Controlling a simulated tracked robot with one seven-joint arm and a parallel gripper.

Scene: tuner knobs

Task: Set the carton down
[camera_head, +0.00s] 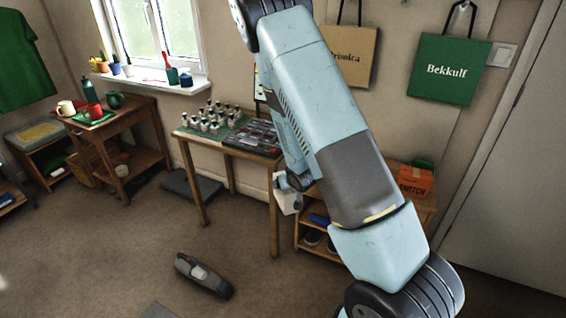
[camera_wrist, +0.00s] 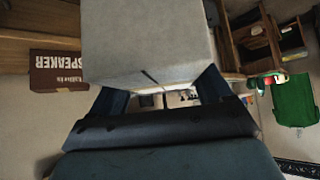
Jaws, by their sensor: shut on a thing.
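The carton, a plain pale grey-white box, is in my gripper (camera_head: 297,181). In the head view the carton (camera_head: 288,198) hangs in the air at the right end of the wooden table, partly hidden by my arm. In the wrist view the carton (camera_wrist: 148,42) fills the upper middle, between the two dark blue fingers of my gripper (camera_wrist: 162,84). The fingers are shut on its sides. Its far side is hidden, and the head view does not show clearly how far it is from the table edge.
The wooden table (camera_head: 228,148) holds several small bottles (camera_head: 209,117) and a dark tray (camera_head: 254,137). A low shelf (camera_head: 318,248) with an orange box (camera_head: 415,182) stands to the right. A dark grey object (camera_head: 204,276) lies on the floor. Brown speaker box (camera_wrist: 58,72) shows upside down.

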